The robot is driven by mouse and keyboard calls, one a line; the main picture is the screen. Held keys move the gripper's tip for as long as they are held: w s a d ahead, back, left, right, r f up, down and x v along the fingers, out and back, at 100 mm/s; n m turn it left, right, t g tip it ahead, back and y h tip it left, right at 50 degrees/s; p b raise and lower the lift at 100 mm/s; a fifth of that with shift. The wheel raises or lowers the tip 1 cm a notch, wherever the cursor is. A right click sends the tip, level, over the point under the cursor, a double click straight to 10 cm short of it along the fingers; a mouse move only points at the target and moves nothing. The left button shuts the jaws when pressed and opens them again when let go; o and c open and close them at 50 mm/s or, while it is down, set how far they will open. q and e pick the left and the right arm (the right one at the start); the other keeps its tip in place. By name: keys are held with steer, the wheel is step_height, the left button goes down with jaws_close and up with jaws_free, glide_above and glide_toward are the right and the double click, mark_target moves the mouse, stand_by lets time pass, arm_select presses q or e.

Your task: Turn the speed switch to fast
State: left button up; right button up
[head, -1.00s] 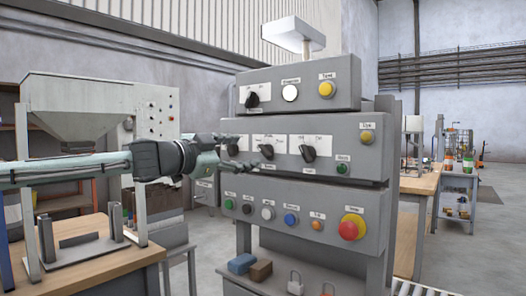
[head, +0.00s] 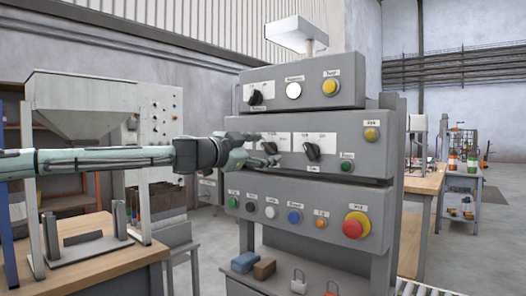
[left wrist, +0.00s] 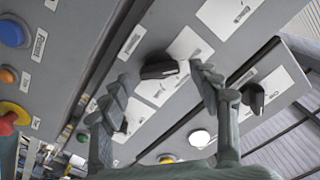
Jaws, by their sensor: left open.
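The control cabinet's middle panel (head: 375,160) carries black rotary switches on white plates. Their small labels are too blurred for me to tell which is the speed switch. My left gripper (head: 264,151) is open at the middle switch (head: 270,147), partly covering it in the head view. In the left wrist view the gripper (left wrist: 161,78) has its two fingers on either side of this black knob (left wrist: 160,70); contact cannot be told. The right switch (head: 312,151) is clear of the gripper. The left switch is hidden behind the gripper in the head view. My right gripper is out of view.
The upper panel has a black switch (head: 256,97), a white button (head: 293,90) and a yellow button (head: 330,87). The lower panel has several coloured buttons and a red stop knob (head: 356,225). A hopper (head: 95,105) stands left, a wooden table (head: 420,185) right.

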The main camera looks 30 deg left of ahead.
arm_select(q)
steer(key=shift+w, duration=0.1)
steer(key=shift+c, duration=0.2)
steer(key=c, duration=1.1)
